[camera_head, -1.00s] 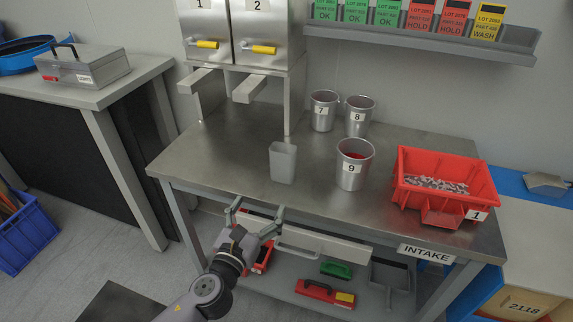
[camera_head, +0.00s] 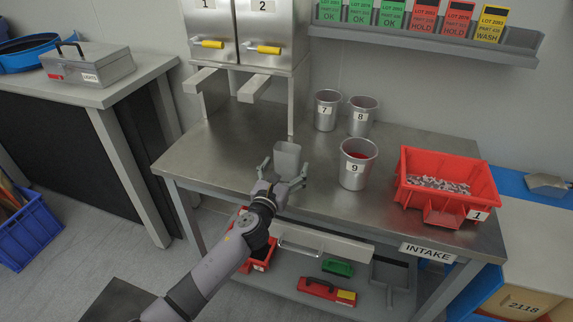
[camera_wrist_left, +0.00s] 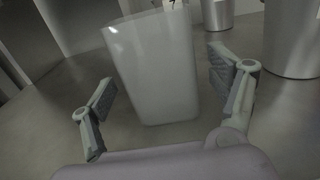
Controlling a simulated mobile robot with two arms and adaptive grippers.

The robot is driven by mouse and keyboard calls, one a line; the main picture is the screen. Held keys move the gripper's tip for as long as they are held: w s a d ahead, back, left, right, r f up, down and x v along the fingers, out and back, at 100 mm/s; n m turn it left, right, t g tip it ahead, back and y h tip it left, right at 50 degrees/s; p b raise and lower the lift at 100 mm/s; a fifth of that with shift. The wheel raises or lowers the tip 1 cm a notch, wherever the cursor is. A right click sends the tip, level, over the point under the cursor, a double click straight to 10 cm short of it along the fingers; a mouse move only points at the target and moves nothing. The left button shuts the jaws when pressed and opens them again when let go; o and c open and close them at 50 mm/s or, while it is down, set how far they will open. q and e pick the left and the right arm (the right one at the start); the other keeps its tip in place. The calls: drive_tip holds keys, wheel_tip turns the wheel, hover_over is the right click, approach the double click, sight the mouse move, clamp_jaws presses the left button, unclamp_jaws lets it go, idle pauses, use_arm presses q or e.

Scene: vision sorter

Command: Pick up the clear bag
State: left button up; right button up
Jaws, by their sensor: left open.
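The clear bag (camera_head: 287,158) looks like a translucent grey, cup-shaped container standing upright on the steel table. It also shows in the left wrist view (camera_wrist_left: 155,70), large and in the middle. My left gripper (camera_head: 282,172) is open, with one finger on each side of the bag's near lower part. In the left wrist view the open fingers (camera_wrist_left: 163,88) stand left and right of the bag, with visible gaps, so I see no grip on it. The bag's lower front is partly hidden by the gripper in the head view. My right gripper is not in view.
Metal cup 9 (camera_head: 356,171) stands close to the right of the bag, with cups 7 (camera_head: 326,111) and 8 (camera_head: 361,117) behind. A red bin (camera_head: 447,163) is farther right. The dispenser cabinet (camera_head: 247,30) rises behind left. The table (camera_head: 215,160) is bare left of the bag.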

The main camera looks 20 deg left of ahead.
use_arm(q)
drive_tip(key=shift+w, duration=0.75)
drive_tip(key=shift+c, duration=0.3)
drive_tip(key=c, duration=0.7)
